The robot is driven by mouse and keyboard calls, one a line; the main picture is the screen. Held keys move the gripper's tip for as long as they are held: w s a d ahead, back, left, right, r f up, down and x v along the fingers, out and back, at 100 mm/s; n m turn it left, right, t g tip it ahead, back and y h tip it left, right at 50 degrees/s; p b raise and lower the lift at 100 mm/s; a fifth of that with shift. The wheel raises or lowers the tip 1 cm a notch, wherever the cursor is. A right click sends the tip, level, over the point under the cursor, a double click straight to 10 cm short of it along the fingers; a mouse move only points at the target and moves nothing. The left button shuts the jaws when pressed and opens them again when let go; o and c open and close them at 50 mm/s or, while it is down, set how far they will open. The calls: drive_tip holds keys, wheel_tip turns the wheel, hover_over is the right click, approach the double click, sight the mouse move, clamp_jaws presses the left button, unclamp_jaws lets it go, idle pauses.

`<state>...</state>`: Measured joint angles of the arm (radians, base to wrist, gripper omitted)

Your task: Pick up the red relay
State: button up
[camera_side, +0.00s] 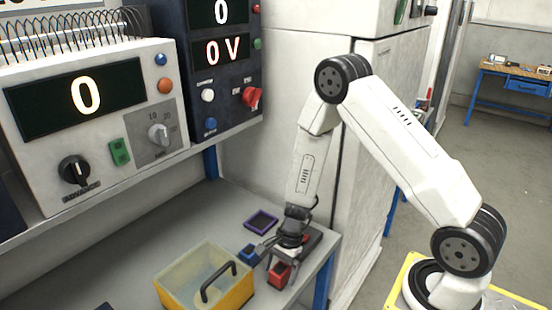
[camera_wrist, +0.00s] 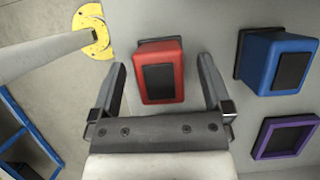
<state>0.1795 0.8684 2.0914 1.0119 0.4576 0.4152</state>
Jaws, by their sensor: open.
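The red relay (camera_side: 280,274) is a small red block on the grey bench near its front right edge. In the wrist view the red relay (camera_wrist: 171,51) shows a black rectangular face and lies between the two finger lines. My gripper (camera_side: 282,259) points down at the relay, close above or around it; the exact height is hard to tell. In the wrist view my gripper (camera_wrist: 162,62) has its fingers apart, with a visible gap on each side of the relay. Nothing is held.
A blue block (camera_side: 249,253) stands just left of my gripper; it also shows in the wrist view (camera_wrist: 262,58). A purple square frame (camera_side: 262,221) lies behind. A yellow bin (camera_side: 238,299) with a black handle stands left. Instrument panels (camera_side: 120,165) rise above the bench.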

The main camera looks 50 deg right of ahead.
sight(280, 269)
clamp_jaws()
idle(0.4)
drive_tip(key=shift+r, duration=0.1)
drive_tip(key=shift+r, duration=4.9)
